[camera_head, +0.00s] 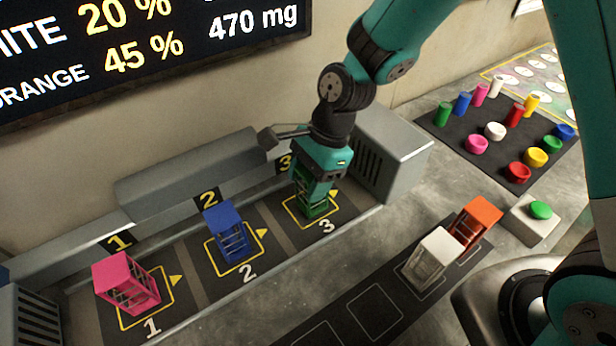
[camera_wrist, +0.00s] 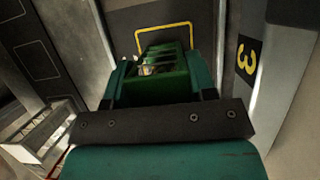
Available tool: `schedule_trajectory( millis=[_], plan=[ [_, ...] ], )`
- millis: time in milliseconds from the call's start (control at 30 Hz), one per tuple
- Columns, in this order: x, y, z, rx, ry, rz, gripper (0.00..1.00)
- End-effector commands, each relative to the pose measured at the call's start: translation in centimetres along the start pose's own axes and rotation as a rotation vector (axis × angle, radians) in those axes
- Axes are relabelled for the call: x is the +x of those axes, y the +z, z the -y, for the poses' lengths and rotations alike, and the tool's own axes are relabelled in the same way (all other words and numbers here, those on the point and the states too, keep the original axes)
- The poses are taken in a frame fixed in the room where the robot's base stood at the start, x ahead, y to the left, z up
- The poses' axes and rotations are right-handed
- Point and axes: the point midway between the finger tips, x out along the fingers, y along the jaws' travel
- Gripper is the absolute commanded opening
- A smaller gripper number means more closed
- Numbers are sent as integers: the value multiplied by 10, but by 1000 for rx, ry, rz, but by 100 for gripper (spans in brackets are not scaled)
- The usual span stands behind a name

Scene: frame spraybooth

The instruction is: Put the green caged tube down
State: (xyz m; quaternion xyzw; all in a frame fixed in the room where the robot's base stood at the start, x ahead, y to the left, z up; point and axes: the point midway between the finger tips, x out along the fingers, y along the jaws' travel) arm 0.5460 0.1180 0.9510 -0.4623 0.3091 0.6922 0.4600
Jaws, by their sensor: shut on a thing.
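The green caged tube (camera_head: 314,199) stands upright in my gripper (camera_head: 317,178), over the yellow square (camera_head: 293,212) of bay 3 in the head view. My gripper is shut on its top from above. In the wrist view the green caged tube (camera_wrist: 163,60) lies between my fingers, with part of the yellow outline (camera_wrist: 164,27) beyond it. I cannot tell whether its base touches the floor of the bay.
A blue caged piece (camera_head: 231,235) stands in bay 2 and a pink one (camera_head: 126,283) in bay 1. A grey vented box (camera_head: 392,150) is close right of bay 3. White (camera_head: 433,262) and orange (camera_head: 474,226) caged pieces stand on the front strip.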

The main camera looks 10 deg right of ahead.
Motion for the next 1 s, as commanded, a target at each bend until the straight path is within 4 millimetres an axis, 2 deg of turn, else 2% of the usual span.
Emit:
schedule_trajectory(
  millis=[300,333,400,433,767,867,1000],
  plan=[
    [2,-1,0,-1,-1,1,20],
    [2,-1,0,-1,-1,0,58],
    [2,-1,0,-1,-1,0,74],
    [2,-1,0,-1,-1,0,76],
    [-3,1,1,-1,-3,0,76],
    [-16,0,1,-1,-6,0,76],
    [-46,0,2,-2,-8,1,76]
  ],
)
